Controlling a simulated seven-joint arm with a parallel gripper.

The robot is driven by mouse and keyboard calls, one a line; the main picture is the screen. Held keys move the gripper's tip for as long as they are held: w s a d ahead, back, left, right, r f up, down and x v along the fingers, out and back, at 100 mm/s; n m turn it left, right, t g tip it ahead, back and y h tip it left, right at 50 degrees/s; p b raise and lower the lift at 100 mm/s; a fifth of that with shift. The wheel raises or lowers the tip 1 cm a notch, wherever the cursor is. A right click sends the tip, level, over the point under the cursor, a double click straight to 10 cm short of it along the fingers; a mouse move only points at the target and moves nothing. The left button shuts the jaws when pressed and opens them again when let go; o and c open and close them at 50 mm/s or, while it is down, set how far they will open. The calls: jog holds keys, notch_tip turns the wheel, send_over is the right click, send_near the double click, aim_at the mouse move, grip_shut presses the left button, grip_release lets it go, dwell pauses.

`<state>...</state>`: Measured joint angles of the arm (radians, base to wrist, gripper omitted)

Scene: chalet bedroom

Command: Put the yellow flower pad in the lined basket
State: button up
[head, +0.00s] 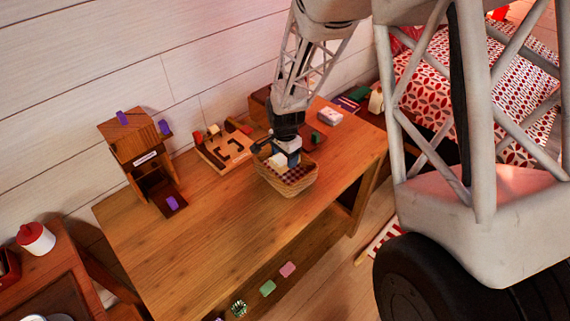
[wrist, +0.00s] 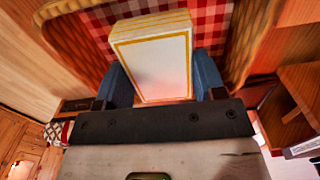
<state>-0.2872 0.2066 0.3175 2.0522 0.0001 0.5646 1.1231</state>
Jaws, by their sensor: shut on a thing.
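The lined basket (head: 290,188) is wicker with a red checked cloth inside and stands near the front right of the wooden table. In the wrist view its lining (wrist: 205,22) fills the far part of the picture. My gripper (wrist: 162,75) points down into the basket's opening. Its blue fingers are shut on the flower pad (wrist: 152,55), a cream block with a yellow border line; no flower shows on this face. The pad shows pale in the head view (head: 278,160), at the basket's opening. I cannot tell whether it touches the lining.
A wooden tray with blocks (head: 222,150) stands behind the basket, and a small wooden house (head: 140,155) with purple pieces stands left. A white box (head: 330,116) is at the back right. The table's front left is clear. Several coloured pads, including a green one (head: 268,288), lie below the table's front edge.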

aim_at(285, 164)
jog(key=shift+f, duration=1.9)
jog(key=shift+f, duration=0.1)
jog(key=o, duration=0.9)
jog(key=shift+o, duration=0.2)
jog(key=shift+r, duration=6.15)
